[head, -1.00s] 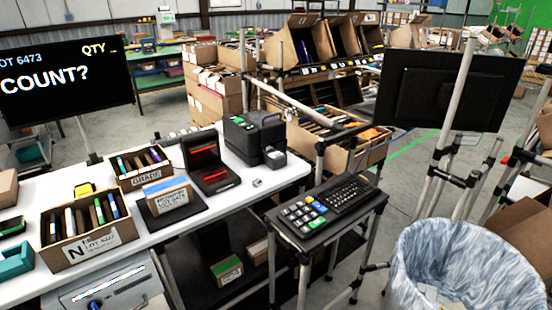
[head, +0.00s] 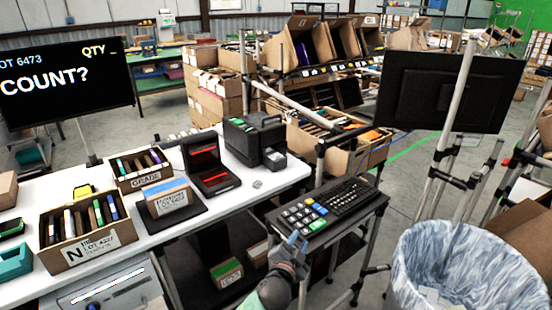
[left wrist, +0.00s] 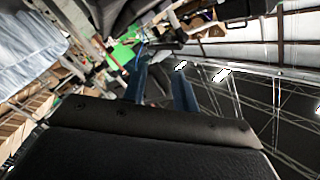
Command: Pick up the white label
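My left gripper (head: 298,239) rises from the bottom of the head view, in front of the keypad stand. Its two bluish fingers are apart in the left wrist view (left wrist: 163,85), with nothing visible between them. A small pale piece (head: 257,184) lies on the white table near its right end, beyond and left of the gripper in the picture; it is too small to tell if it is the white label. The black label printer (head: 273,158) stands behind it. My right gripper is not in view.
The keypad and keyboard stand (head: 325,212) is close behind the gripper. On the white table (head: 228,205) are an open black case (head: 212,180), a small box on a black stand (head: 172,201) and cartons of items. A lined bin (head: 465,265) stands at the right.

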